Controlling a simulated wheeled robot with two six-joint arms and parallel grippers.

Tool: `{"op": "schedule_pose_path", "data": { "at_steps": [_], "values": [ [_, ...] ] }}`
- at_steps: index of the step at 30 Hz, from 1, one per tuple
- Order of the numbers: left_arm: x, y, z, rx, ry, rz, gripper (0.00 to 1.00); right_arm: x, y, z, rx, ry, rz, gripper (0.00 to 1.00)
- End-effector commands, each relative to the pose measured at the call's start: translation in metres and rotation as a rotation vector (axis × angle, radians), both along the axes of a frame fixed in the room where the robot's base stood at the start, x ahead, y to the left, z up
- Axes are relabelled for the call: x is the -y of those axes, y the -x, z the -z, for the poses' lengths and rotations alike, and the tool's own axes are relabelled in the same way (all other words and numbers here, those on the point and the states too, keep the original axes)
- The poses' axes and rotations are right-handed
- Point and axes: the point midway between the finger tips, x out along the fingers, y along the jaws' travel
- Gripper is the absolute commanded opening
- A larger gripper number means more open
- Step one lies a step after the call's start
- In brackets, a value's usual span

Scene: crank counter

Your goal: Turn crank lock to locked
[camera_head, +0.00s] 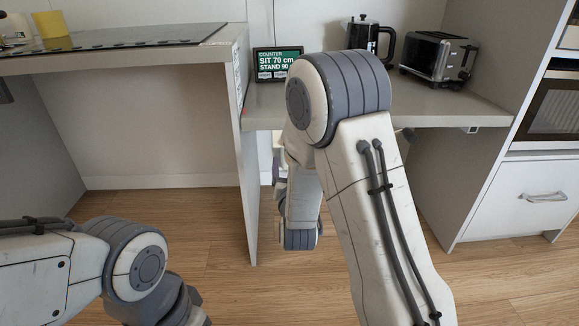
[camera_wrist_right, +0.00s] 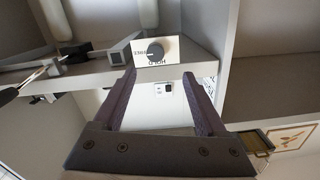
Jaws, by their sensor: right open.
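The crank lock is a dark round knob (camera_wrist_right: 155,51) on a pale plate (camera_wrist_right: 178,50) in the right wrist view. Lettering beside it appears turned over; one word on its left looks like FREE and one below like HOLD. A pale mark on the knob appears to point left, but it is small. My right gripper (camera_wrist_right: 159,74) is open and empty, its fingertips to either side just below the plate, apart from the knob. In the head view my right arm hides the lock and the gripper's fingers. My left gripper is out of view; only its arm shows at lower left.
In the head view, a sign (camera_head: 277,64), a black coffee pot (camera_head: 369,38) and a toaster (camera_head: 437,57) stand on the counter (camera_head: 460,106). A side panel (camera_head: 240,150) stands left; floor is clear.

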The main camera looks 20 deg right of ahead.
Motion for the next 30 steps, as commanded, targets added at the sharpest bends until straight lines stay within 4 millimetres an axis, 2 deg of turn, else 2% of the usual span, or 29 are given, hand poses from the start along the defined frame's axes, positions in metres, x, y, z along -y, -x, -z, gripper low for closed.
{"op": "schedule_pose_path", "data": {
  "at_steps": [1, 7, 15, 21, 30],
  "values": [
    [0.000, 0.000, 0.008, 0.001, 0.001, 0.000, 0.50, 0.004, 0.000, 0.007, 0.015, 0.006, 0.010, 0.74],
    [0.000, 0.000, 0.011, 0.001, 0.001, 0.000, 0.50, 0.012, -0.015, 0.005, 0.036, 0.009, 0.023, 0.74],
    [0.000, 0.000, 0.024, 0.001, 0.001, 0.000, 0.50, 0.026, -0.063, 0.006, 0.035, 0.009, 0.022, 0.74],
    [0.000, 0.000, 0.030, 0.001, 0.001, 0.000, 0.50, 0.033, -0.090, 0.005, 0.034, 0.010, 0.019, 0.74],
    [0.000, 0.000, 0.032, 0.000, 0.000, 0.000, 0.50, 0.036, -0.100, 0.004, 0.031, 0.010, 0.019, 0.74]
  ]
}}
